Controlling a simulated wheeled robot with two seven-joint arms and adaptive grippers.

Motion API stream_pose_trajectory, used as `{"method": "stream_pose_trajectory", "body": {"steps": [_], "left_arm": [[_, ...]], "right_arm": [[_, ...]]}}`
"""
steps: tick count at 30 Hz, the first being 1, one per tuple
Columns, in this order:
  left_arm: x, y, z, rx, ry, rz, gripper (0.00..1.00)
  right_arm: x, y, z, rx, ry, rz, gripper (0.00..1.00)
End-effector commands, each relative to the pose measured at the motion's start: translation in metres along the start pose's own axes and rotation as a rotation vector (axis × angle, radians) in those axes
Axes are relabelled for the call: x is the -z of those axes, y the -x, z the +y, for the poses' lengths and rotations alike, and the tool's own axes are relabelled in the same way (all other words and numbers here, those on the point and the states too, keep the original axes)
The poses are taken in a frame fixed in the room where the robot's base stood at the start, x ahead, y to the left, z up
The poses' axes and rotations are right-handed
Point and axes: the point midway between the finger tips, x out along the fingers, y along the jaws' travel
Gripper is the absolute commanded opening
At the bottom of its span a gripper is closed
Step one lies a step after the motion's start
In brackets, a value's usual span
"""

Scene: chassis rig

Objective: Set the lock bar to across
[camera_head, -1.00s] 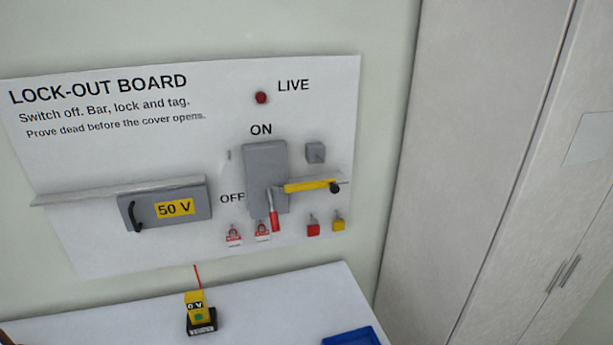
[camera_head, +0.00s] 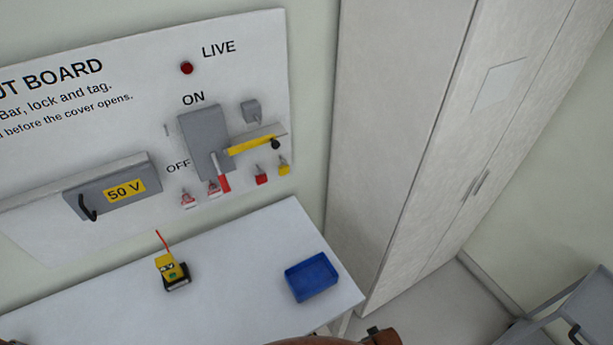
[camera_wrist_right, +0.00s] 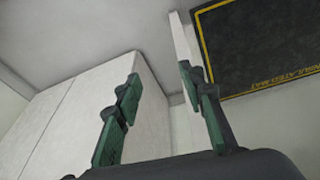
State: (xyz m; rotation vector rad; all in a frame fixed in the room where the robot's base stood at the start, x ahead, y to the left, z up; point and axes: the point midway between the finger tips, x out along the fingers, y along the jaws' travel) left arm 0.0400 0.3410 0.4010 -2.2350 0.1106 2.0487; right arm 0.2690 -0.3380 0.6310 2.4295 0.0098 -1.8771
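The yellow lock bar (camera_head: 250,144) sits on the lock-out board (camera_head: 60,130) at the right side of the grey switch box (camera_head: 203,135). It points to the right and ends in a black knob (camera_head: 275,143). The switch lever with its red handle (camera_head: 223,183) points down, near the OFF label. My right gripper (camera_wrist_right: 160,95) shows in the right wrist view with its green-padded fingers apart and nothing between them. It is away from the board, which that view does not show. My left gripper is not in view.
A white table (camera_head: 225,270) below the board holds a yellow tester (camera_head: 172,268) and a blue tray (camera_head: 312,277). A tall cabinet (camera_head: 400,130) stands right. A grey cart (camera_head: 570,310) is at lower right.

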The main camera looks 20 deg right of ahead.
Motion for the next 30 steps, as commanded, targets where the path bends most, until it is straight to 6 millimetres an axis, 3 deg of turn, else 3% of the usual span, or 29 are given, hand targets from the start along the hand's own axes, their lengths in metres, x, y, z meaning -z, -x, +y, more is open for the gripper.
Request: {"method": "stream_pose_trajectory", "body": {"steps": [1,3,9,15,18,23,30], "left_arm": [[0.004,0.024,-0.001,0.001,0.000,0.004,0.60],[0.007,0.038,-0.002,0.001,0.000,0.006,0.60],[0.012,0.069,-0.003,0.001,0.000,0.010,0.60],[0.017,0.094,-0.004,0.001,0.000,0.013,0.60],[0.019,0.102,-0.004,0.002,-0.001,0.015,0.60],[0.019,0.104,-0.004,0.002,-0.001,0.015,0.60],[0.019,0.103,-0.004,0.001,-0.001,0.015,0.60]], "right_arm": [[0.023,0.050,0.005,-0.005,-0.007,0.024,0.37],[0.044,0.098,0.009,-0.010,-0.014,0.044,0.37],[0.099,0.205,0.015,-0.017,-0.038,0.128,0.37],[0.146,0.292,0.016,-0.016,-0.064,0.232,0.37],[0.177,0.325,0.013,-0.008,-0.083,0.308,0.37],[0.246,0.351,-0.001,0.022,-0.115,0.471,0.37],[0.370,0.395,-0.038,0.113,-0.166,0.773,0.37]]}}
